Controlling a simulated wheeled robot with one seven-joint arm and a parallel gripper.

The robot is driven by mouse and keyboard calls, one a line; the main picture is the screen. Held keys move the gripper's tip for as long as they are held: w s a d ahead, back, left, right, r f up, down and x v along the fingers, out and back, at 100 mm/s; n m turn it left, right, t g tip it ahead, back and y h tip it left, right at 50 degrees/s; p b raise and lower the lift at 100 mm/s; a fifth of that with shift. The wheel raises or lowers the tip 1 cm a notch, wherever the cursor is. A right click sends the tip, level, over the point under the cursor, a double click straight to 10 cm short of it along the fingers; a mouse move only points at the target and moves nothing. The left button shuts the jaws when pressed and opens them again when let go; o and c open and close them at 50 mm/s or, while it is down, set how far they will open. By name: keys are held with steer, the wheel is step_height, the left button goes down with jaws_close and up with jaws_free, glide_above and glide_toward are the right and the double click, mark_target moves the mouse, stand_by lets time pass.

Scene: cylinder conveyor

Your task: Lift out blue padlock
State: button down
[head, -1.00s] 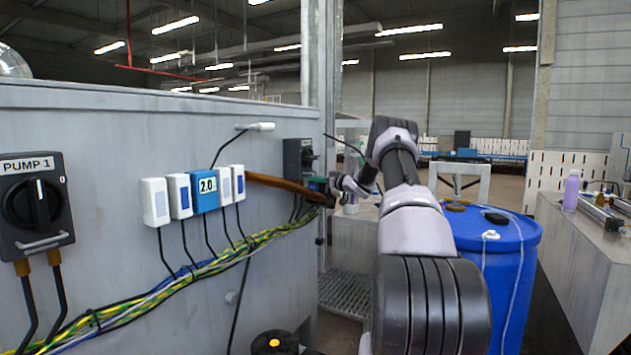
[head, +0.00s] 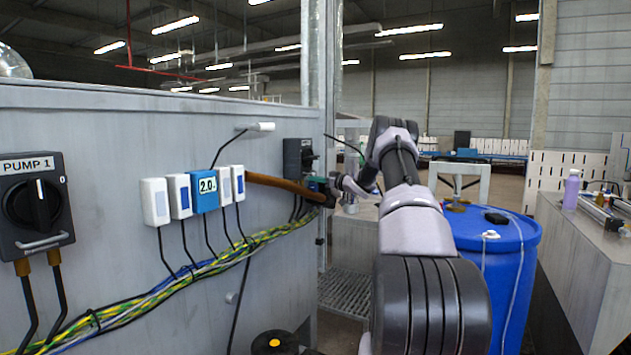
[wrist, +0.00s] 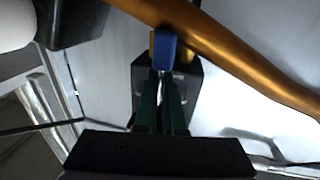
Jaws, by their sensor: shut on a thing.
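The blue padlock (wrist: 164,50) shows in the wrist view, at the tips of my gripper's green fingers. My gripper (wrist: 162,76) is shut on it, with the fingers close together. A bit of yellow shows beside the padlock's left edge. A black box (wrist: 190,85) lies behind the fingers and the padlock. In the head view my gripper (head: 318,185) is small and partly hidden beside the copper-brown pipe; I cannot make out the padlock there.
The copper-brown pipe (wrist: 235,50) crosses close by the padlock. A black switch (head: 299,157) sits on the grey cabinet (head: 120,120) above my gripper. A blue drum (head: 515,270) stands to the right of my arm. Cables (head: 190,272) run along the cabinet.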

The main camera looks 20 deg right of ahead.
steer(key=shift+r, duration=0.1)
steer(key=shift+w+r, duration=0.15)
steer(key=shift+r, duration=1.65)
steer(key=shift+w+r, duration=0.1)
steer(key=shift+r, duration=0.9)
steer(key=shift+s+d+f, duration=0.25)
steer(key=shift+s+d, duration=0.3)
steer(key=shift+d, duration=0.15)
glide_toward(308, 164)
steer(key=shift+s+d+f, duration=0.15)
steer(key=shift+d, duration=0.2)
steer(key=shift+s+d+f, duration=0.1)
steer(key=shift+d, duration=0.25)
